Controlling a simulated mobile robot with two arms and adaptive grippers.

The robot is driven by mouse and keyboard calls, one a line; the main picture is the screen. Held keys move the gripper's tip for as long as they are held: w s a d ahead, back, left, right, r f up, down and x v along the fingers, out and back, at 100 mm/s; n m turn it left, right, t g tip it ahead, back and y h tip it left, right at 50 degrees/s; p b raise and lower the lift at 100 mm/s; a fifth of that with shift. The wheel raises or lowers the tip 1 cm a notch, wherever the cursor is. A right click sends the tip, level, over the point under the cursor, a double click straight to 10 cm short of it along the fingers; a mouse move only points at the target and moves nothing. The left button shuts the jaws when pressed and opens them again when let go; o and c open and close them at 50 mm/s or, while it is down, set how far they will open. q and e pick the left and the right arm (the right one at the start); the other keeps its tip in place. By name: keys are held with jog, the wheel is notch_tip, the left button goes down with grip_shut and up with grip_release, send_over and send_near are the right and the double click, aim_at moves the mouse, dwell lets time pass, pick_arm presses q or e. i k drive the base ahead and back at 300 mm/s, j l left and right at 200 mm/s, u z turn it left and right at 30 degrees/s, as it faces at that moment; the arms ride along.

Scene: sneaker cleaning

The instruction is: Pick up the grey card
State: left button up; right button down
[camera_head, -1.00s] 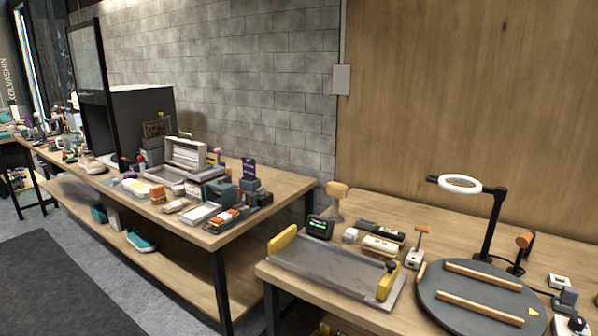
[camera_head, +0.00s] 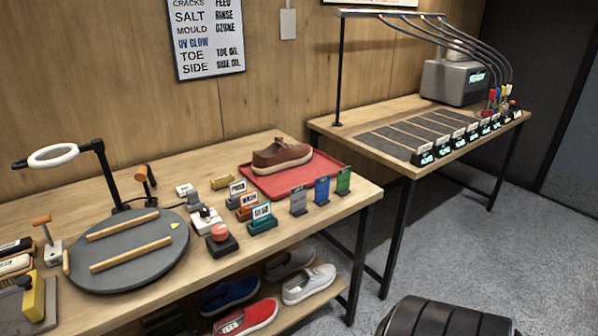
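The grey card (camera_head: 298,201) stands upright near the front edge of the wooden bench (camera_head: 55,194). It is the leftmost of a short row, with a blue card (camera_head: 322,190) and a green card (camera_head: 344,181) to its right. The cards stand apart from each other, just in front of the red tray. Neither of my grippers is in view.
A brown shoe (camera_head: 281,156) sits on the red tray (camera_head: 338,170). Left of the grey card are small labelled stands (camera_head: 261,218), a red button (camera_head: 220,233) and a grey turntable (camera_head: 130,250). Shoes (camera_head: 308,284) lie on the shelf below. A second table (camera_head: 345,125) stands behind right.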

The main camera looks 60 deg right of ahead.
aim_at(238, 187)
jog(key=z, duration=1.4)
